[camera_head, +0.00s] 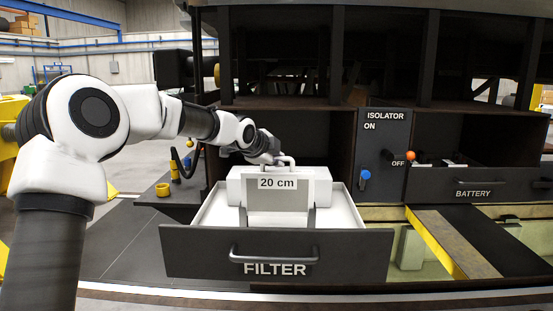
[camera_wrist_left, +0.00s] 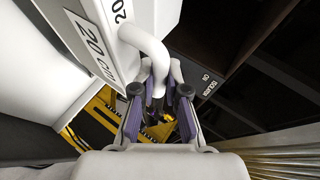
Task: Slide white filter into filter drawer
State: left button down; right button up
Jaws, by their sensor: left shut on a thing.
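The white filter (camera_head: 236,187) is a box with a "20 cm" label and a white handle on top. It is over the back part of the open filter drawer (camera_head: 200,250); I cannot tell whether its underside touches the drawer floor. My left gripper (camera_head: 277,160) is shut on the filter's handle from above and behind. In the left wrist view, the purple-padded fingers of the left gripper (camera_wrist_left: 159,98) close around the handle (camera_wrist_left: 146,45), and the filter (camera_wrist_left: 140,12) fills the upper left. My right gripper is not in view.
The isolator panel (camera_head: 381,155) and the battery drawer (camera_head: 475,186) are to the right. A dark frame and shelf are above and behind.

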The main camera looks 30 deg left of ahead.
pick_arm(q)
jog(key=shift+f+b, duration=2.05)
jog(key=shift+f, duration=0.6)
jog(key=c, duration=1.1)
grip_release()
send_near(274, 176)
jog(key=x, duration=0.4)
jog(key=shift+d, duration=0.1)
jog(key=shift+s, duration=0.1)
